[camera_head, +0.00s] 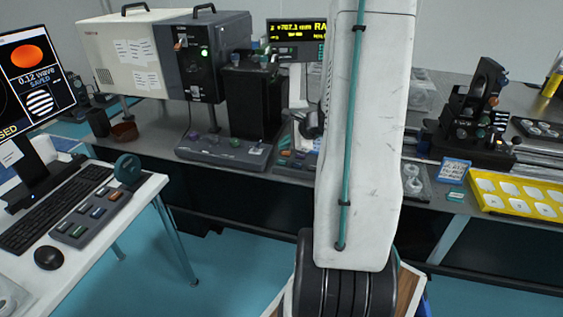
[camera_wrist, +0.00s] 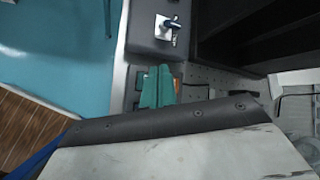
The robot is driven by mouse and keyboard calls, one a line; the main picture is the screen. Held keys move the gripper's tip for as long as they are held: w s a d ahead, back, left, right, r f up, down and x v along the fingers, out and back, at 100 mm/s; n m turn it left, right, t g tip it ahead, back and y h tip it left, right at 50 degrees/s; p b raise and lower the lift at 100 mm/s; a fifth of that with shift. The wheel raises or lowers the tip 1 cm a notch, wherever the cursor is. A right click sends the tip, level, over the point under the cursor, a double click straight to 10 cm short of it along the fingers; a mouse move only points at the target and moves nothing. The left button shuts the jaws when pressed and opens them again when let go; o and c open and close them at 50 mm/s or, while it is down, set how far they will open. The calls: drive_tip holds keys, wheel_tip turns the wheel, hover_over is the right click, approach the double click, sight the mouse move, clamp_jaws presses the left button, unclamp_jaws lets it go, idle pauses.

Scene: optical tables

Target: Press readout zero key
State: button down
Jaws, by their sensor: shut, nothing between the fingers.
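The readout (camera_head: 297,28) is a dark display with yellow digits at the back of the bench, its right part hidden behind my arm. Below it, a grey keypad (camera_head: 291,165) with coloured keys lies near the bench's front edge, partly covered by my arm. I cannot tell which key is zero. In the wrist view, my gripper (camera_wrist: 158,86) shows as two teal fingers, shut and empty, over the bench edge. Orange and grey parts (camera_wrist: 178,84) show beside and under the fingers, mostly hidden. I cannot tell whether the fingertips touch anything. The head view hides the gripper behind my arm.
Left of the keypad sits a grey control box (camera_head: 222,150) with knobs, before a black block (camera_head: 255,100). A yellow tray (camera_head: 520,192) and optic mounts (camera_head: 475,125) stand at the right. A white desk (camera_head: 85,245) with keyboard and monitor is at the left.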

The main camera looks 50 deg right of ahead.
sight(285, 162)
drive_tip(key=shift+f, duration=1.65)
idle(0.8)
drive_tip(key=shift+f, duration=0.4)
drive_tip(key=shift+f, duration=0.4)
idle(0.5)
drive_tip(key=shift+r, duration=0.85)
drive_tip(key=shift+r, duration=2.5)
